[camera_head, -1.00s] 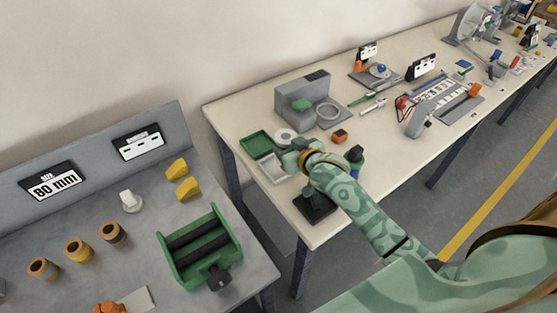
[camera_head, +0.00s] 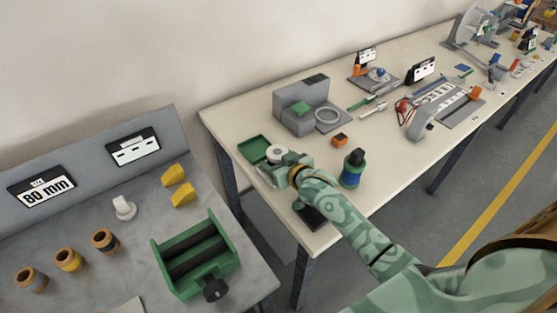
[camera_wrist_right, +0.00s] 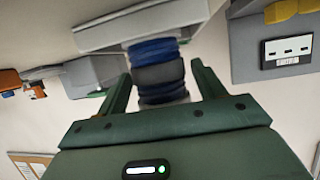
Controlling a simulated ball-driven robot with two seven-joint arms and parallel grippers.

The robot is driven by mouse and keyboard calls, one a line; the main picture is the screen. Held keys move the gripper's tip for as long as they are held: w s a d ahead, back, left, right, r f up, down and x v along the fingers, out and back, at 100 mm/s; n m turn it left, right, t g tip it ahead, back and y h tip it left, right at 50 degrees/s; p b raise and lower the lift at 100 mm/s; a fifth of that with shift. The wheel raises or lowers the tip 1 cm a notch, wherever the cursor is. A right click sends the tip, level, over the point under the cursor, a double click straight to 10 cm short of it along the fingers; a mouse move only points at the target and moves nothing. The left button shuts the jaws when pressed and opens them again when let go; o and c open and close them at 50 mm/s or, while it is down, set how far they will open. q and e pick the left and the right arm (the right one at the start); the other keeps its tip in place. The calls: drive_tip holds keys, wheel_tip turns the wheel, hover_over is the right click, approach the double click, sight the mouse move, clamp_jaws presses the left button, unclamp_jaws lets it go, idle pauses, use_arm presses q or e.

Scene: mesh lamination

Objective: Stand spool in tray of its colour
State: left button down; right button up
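My right gripper (camera_head: 284,161) is at the front left corner of the long cream table, over the small trays. In the right wrist view its two green fingers (camera_wrist_right: 162,85) close on both sides of a spool (camera_wrist_right: 158,72) with blue and dark grey bands. The spool's pale round end (camera_head: 277,153) faces up in the head view. A green tray (camera_head: 253,149) lies just behind and left of it. A pale grey tray (camera_head: 266,173) is partly hidden by the gripper. I cannot tell whether the spool touches a tray. My left gripper is out of view.
The grey bench at left holds a green roller frame (camera_head: 197,257) and several brown and yellow spools.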

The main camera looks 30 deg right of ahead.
drive_tip(key=shift+r, duration=0.1)
drive_tip(key=shift+s+r, duration=0.15)
drive_tip(key=shift+s, duration=0.1)
drive_tip(key=p+v, duration=0.3)
drive_tip(key=v, duration=0.8)
drive_tip(key=shift+s+p, duration=0.25)
drive_tip(key=shift+p, duration=0.05)
drive_tip(key=shift+r, duration=0.1)
